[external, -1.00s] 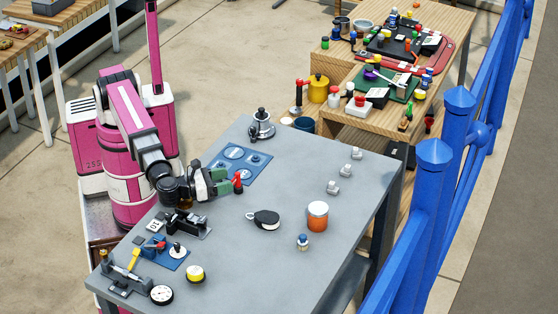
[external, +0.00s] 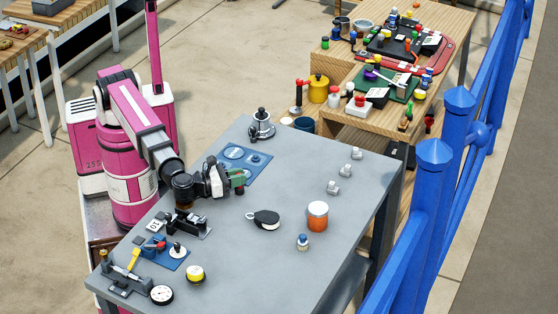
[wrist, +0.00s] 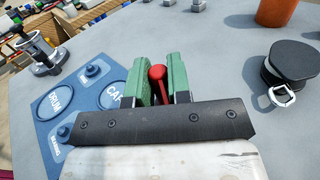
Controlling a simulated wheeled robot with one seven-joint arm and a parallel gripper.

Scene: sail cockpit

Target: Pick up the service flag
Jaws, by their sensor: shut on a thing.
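The service flag appears to be the red piece with a rounded head (wrist: 157,76) in the wrist view. It stands between the two green fingers of my gripper (wrist: 160,82), which is shut on it. Its lower part is hidden behind the dark gripper bar. In the external view my gripper (external: 238,179) is over the grey table, by the blue labelled mat (external: 262,160). The red piece cannot be made out there. I cannot tell whether it touches the table.
A black block with a metal shackle (external: 264,219) lies right of my gripper. Beyond it are an orange can (external: 317,217) and a small blue-and-white bottle (external: 302,242). A winch-like part (external: 262,128) stands at the table's far corner. Small fixtures (external: 188,224) sit left of my gripper.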

